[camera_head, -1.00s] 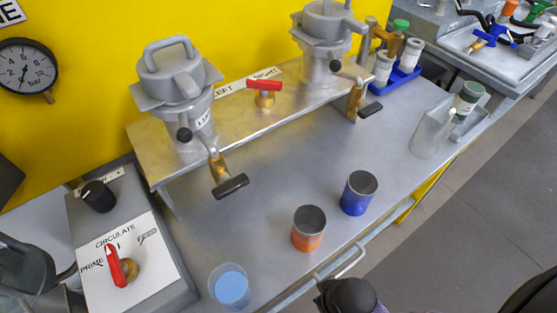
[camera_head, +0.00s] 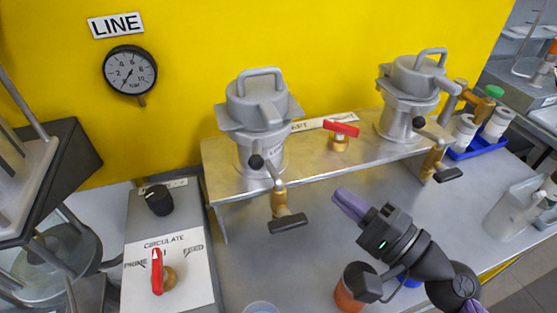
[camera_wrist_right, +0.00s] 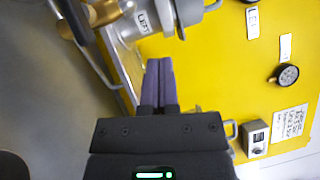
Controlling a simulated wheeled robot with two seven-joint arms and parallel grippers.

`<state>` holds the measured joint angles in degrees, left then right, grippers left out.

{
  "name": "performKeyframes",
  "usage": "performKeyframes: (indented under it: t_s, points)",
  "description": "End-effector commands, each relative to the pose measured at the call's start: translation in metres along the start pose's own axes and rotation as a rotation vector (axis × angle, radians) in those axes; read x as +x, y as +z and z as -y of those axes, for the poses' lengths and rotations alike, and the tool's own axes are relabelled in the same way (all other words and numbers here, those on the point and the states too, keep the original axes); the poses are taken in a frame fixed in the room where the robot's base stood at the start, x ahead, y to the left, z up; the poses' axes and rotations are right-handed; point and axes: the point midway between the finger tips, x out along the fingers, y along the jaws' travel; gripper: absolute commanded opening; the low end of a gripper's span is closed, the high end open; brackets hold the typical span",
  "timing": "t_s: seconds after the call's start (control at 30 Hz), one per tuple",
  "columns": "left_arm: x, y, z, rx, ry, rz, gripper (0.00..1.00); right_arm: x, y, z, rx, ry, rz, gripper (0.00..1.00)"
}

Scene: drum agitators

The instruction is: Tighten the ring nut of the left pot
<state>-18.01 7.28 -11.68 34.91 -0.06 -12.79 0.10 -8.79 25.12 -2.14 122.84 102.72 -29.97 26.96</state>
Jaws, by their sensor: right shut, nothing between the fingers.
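The left pot (camera_head: 262,160) stands on the metal bench shelf (camera_head: 215,185), with a grey handled lid on top. Its grey ring nut (camera_head: 256,118) has flat lugs sticking out and sits around the neck below the lid. A brass tap with a black handle is on its front. My right gripper (camera_head: 346,203) is in front of the shelf, right of and below the left pot, apart from it. Its purple fingers are together and empty. In the right wrist view the fingers (camera_wrist_right: 158,80) point towards the pot's labelled body (camera_wrist_right: 141,22). My left gripper is not in view.
The right pot (camera_head: 400,115) and a red-handled valve (camera_head: 340,131) share the shelf. An orange cup (camera_head: 346,290) is beneath my right arm. A control panel (camera_head: 190,275) is at the left. A blue tray (camera_head: 478,147) holds containers at the right.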

Motion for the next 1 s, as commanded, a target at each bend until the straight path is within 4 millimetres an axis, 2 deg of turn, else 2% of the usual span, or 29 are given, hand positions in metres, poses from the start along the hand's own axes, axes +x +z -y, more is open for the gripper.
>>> performKeyframes:
  t_s: [0.1, 0.4, 0.63, 1.0]
  points:
    - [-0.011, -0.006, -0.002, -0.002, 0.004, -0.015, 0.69, 0.026, 0.001, 0.005, -0.003, -0.003, 0.002, 0.00]
    - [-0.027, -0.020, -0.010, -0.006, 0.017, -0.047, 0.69, 0.090, 0.004, 0.004, -0.004, 0.000, 0.005, 0.00]
    - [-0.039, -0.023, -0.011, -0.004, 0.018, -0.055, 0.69, 0.110, 0.027, 0.002, -0.005, 0.002, 0.003, 0.00]
    - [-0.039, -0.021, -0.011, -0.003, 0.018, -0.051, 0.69, 0.113, 0.030, -0.001, -0.005, 0.003, 0.004, 0.00]
